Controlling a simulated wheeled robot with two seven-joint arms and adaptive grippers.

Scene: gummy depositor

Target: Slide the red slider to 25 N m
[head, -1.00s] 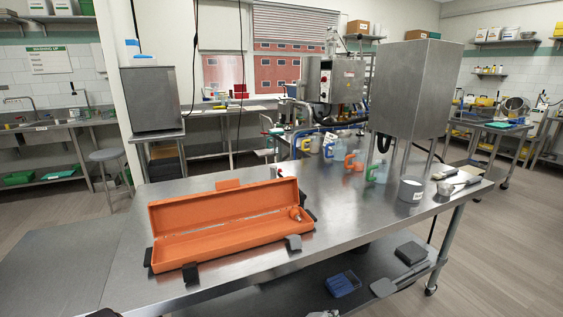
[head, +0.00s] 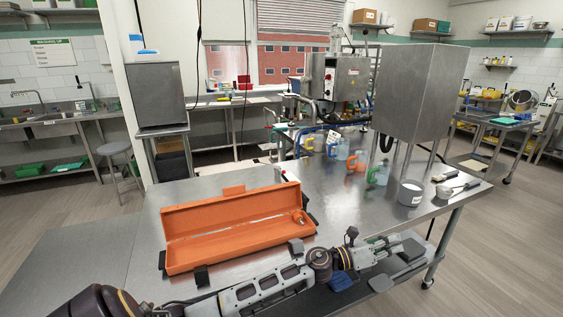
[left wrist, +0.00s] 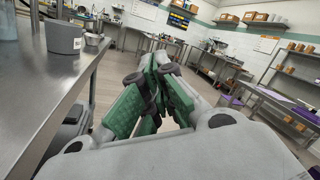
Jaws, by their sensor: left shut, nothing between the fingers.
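The red slider and its scale cannot be made out in either view. An open orange case (head: 235,248) lies on the steel table, with a small pale item at the right end of its interior, too small to identify. My left gripper (head: 412,246) is beyond the table's front edge, to the right of the case and apart from it. In the left wrist view my left gripper (left wrist: 158,75) has its green-padded fingers shut with nothing between them. My right gripper is in neither view.
A lower shelf with dark items lies under the table. The tabletop between case and tub is clear.

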